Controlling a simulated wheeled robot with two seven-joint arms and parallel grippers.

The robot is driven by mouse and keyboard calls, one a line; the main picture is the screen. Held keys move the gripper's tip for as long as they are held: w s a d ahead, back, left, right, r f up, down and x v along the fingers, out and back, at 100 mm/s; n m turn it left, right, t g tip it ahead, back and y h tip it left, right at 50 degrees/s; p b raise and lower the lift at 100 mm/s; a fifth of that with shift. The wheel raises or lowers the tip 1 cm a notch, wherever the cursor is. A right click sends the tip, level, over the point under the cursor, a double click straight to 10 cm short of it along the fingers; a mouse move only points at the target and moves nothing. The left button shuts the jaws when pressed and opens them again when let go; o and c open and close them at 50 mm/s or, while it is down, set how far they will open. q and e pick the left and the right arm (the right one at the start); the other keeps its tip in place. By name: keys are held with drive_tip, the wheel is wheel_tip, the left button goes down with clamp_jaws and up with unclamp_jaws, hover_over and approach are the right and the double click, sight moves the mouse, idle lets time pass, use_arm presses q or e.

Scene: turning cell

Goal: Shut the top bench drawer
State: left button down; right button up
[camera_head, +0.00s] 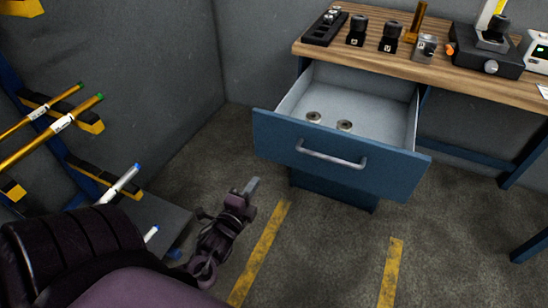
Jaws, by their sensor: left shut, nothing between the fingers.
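The top bench drawer (280,140) is blue with a grey inside and stands pulled well out from under the bench. Its silver bar handle (331,155) is on the front panel. Two small round metal parts lie inside, one at the left (313,117) and one at the right (345,126). My left gripper (252,186) is shut and empty. It appears in front of and to the left of the drawer, below the front panel's left end in the picture, apart from it. My right gripper is not in view.
The wooden bench top (375,60) carries black blocks, a grey fixture and a dark instrument (487,52). A rack (60,120) with brass and white bars stands at the left. The floor (320,255) before the drawer is clear, with yellow stripes.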

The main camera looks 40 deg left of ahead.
sight(278, 146)
use_arm(q)
drive_tip(key=x, duration=1.3)
drive_tip(key=shift+w+r, duration=0.3)
drive_tip(key=shift+w, duration=0.05)
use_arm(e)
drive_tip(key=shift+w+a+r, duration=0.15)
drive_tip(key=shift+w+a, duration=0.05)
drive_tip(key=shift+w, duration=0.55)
use_arm(q)
drive_tip(key=shift+b, duration=0.3)
